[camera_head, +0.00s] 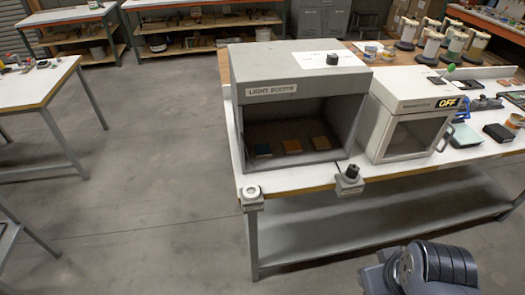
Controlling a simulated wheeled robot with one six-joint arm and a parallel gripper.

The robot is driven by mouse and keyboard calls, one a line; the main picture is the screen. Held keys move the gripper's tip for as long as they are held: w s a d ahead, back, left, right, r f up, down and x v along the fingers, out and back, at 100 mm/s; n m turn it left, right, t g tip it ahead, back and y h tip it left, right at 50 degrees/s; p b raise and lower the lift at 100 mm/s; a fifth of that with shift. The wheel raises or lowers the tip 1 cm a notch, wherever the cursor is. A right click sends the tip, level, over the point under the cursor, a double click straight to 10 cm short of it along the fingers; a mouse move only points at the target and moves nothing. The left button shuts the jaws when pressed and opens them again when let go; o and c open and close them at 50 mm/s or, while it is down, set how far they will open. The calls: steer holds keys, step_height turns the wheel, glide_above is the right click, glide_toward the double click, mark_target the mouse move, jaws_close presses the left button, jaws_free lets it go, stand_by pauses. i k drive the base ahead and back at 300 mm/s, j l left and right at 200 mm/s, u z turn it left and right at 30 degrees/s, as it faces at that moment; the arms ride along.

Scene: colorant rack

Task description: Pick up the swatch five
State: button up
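Three small flat swatches lie in a row on the floor of the open grey light booth (355,92): a dark blue one (262,150), an orange-brown one (291,146) and a browner one (321,143). No number is readable on any of them, so I cannot tell which is swatch five. Part of my arm shows at the bottom right, in front of the bench and well apart from the booth. My gripper's fingers are not in view.
A white cabinet marked OFF (409,92) stands right of the booth. A black-knobbed device (350,182) and a round-topped device (251,196) are at the bench's front edge. Dark blocks (498,132) lie at the right. Floor (150,180) left of the bench is clear.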

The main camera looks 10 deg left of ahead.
mark_target(262, 150)
steer(key=i+j, duration=0.15)
steer(key=j, duration=0.2)
steer(key=i+j, duration=0.15)
steer(key=j, duration=0.2)
steer(key=i+j, duration=0.1)
steer(key=j, duration=0.3)
steer(key=i+j+u, duration=0.1)
steer(key=j, duration=0.25)
steer(key=i+j, duration=0.2)
steer(key=j, duration=0.15)
steer(key=i+j, duration=0.15)
steer(key=j, duration=0.2)
